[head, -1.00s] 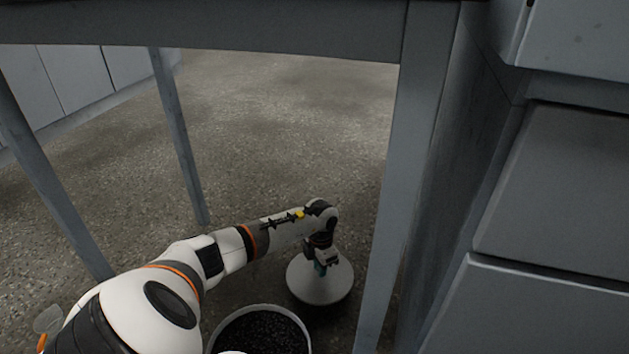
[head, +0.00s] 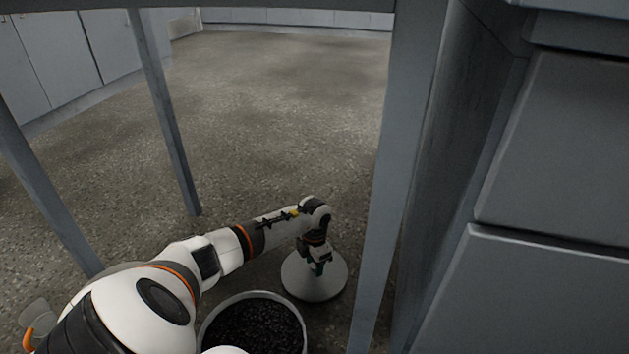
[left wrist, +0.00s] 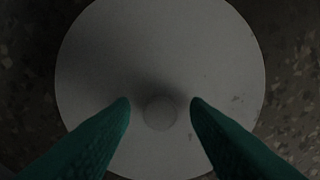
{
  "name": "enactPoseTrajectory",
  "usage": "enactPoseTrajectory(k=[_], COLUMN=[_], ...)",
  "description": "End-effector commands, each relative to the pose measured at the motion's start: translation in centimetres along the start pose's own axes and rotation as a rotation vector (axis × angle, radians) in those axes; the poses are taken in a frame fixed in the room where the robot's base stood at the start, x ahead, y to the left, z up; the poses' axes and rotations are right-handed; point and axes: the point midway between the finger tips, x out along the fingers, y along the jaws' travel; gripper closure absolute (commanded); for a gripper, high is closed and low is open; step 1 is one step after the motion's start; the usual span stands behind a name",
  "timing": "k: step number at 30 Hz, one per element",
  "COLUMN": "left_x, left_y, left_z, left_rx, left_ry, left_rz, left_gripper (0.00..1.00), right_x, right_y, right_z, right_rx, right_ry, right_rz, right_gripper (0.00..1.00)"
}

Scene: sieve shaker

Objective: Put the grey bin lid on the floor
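The grey bin lid (head: 298,286) is a round disc that appears to lie flat on the floor, just right of and beyond the bin (head: 206,326). My left gripper (head: 318,270) is over the lid and points down at it. In the left wrist view the lid (left wrist: 105,60) fills most of the picture, with a small round knob (left wrist: 160,112) at its middle. The two green fingers of the left gripper (left wrist: 161,102) stand apart on either side of the knob, with a gap on both sides. My right gripper is not in view.
The open bin holds dark granules. A table leg (head: 385,200) stands close to the right of the lid, and another leg (head: 165,120) stands to the left. Grey drawers (head: 560,150) are at the right. The speckled floor (head: 285,110) beyond is clear.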

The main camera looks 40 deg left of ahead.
Motion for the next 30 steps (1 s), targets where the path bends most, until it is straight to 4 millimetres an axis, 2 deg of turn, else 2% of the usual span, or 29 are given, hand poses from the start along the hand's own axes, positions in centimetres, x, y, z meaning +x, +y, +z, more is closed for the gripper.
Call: enactPoseTrajectory(k=[4, 7, 15, 21, 25, 30], left_x=[-0.3, -1.5, -7.4, -10.8, -12.0, -12.3], left_y=[0.0, 0.0, -0.1, -0.1, 0.0, 0.0], left_z=[0.0, 0.0, 0.0, 0.0, 0.0, 0.0], left_rx=[0.0, 0.001, 0.001, 0.001, 0.0, 0.0], left_ry=[0.0, 0.0, 0.001, 0.0, 0.0, 0.0], left_rz=[0.0, -0.001, -0.002, -0.002, 0.0, 0.0], left_gripper=[0.58, 0.58, 0.58, 0.58, 0.58, 0.58], right_x=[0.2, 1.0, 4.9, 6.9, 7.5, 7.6], right_y=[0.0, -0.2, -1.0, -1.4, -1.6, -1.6], right_z=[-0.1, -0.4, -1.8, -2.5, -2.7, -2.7], right_rx=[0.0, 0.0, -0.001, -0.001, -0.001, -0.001], right_ry=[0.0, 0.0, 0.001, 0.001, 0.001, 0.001], right_rz=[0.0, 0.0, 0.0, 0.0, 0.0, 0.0], right_gripper=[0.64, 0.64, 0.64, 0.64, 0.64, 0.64])
